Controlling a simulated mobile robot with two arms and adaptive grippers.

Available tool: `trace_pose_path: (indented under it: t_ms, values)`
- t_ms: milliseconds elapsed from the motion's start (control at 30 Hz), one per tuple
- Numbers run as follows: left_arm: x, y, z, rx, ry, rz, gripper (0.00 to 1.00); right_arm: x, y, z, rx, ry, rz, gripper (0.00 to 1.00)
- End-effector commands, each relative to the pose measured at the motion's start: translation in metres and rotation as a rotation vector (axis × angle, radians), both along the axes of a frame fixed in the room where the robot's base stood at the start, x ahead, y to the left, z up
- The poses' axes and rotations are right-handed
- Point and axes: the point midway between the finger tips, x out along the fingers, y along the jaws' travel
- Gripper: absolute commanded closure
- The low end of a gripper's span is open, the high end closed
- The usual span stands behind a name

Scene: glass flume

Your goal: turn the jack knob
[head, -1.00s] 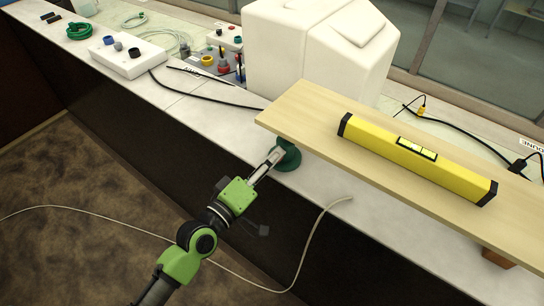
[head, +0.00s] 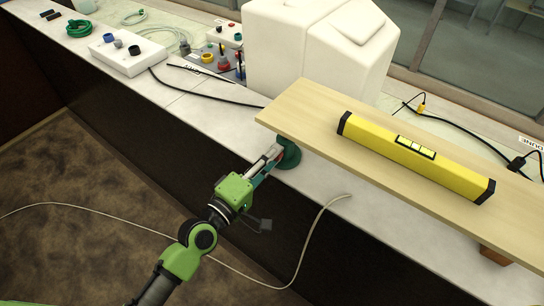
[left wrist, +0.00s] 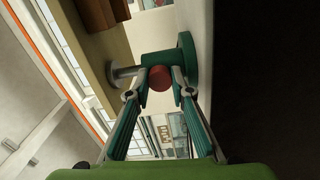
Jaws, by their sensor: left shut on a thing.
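The green jack (head: 289,154) stands on the white bench top under the left end of a wooden board (head: 300,98). Its red knob (left wrist: 159,79) shows in the left wrist view, facing the camera. My left gripper (head: 276,153) reaches the jack from the front left. In the left wrist view its two teal fingers (left wrist: 160,84) are closed on the sides of the knob. In the head view the knob is mostly hidden by the fingers. A yellow spirit level (head: 415,156) lies on the board. My right gripper is not in view.
White containers (head: 315,45) stand behind the board. A brown block (head: 494,255) is under its right end. A pale hose (head: 318,222) hangs over the bench's front edge. A white box with knobs (head: 128,55) and black cables lie at the left.

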Motion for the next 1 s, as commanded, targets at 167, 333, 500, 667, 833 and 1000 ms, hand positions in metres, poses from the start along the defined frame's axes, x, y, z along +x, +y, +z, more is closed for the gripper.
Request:
trace_pose_path:
  t_ms: [167, 333, 500, 667, 833, 1000]
  values:
    - [0.000, 0.000, 0.000, 0.001, -0.001, 0.001, 0.62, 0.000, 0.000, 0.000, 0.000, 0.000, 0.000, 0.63]
    - [0.000, 0.000, -0.001, 0.002, 0.000, 0.000, 0.62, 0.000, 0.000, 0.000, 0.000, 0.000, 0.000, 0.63]
    - [-0.002, 0.002, -0.002, 0.003, 0.001, -0.001, 0.62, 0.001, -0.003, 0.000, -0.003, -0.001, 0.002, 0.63]
    - [-0.016, 0.012, -0.003, 0.006, 0.002, -0.001, 0.62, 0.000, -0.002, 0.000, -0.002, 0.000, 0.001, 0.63]
    - [-0.038, 0.028, -0.002, 0.005, 0.000, -0.001, 0.62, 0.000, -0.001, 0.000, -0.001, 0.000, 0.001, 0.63]
    - [-0.055, 0.040, -0.001, 0.003, -0.001, -0.001, 0.62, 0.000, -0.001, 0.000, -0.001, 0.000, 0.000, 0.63]
